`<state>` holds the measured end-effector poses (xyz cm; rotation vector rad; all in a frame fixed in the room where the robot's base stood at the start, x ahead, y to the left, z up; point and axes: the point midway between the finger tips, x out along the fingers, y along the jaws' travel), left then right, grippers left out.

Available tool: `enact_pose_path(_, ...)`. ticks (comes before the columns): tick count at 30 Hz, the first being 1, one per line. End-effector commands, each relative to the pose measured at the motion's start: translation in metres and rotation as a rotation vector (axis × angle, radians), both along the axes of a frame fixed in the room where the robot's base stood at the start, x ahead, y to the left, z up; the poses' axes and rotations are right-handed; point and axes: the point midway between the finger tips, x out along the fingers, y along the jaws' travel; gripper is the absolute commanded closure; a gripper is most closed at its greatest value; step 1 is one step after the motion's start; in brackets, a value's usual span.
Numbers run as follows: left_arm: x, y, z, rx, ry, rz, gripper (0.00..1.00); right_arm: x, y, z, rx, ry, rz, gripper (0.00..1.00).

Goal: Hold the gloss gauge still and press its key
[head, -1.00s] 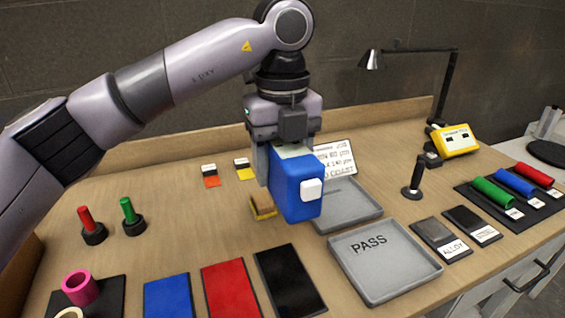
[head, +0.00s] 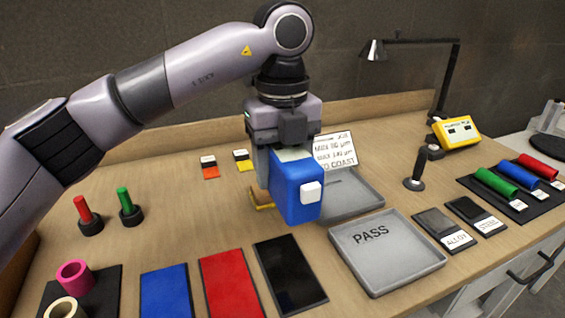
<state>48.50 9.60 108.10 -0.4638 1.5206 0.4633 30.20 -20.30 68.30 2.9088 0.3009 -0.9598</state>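The gloss gauge seems to be the blue box (head: 292,190) with a pale top and a white square key (head: 310,193) on its side facing right. My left gripper (head: 284,155) comes down from above and is shut on the blue box, holding it above the table. The far finger is mostly hidden behind the box. My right gripper is not in view.
Blue (head: 166,294), red (head: 230,284) and black (head: 290,273) panels lie in front. The PASS tray (head: 421,263) is at front right, with another grey tray (head: 372,199) behind it. A yellow device (head: 457,133) and lamp (head: 375,50) stand at back right. Red (head: 82,208) and green (head: 125,200) pegs stand left.

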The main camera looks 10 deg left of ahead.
Motion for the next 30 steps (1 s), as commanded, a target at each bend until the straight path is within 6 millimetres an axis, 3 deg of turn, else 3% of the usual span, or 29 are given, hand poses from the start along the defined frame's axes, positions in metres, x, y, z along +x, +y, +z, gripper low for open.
enact_pose_path(30,0.000,0.000,-0.032,-0.001,-0.001,0.000,0.91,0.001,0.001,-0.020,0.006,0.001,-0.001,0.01)
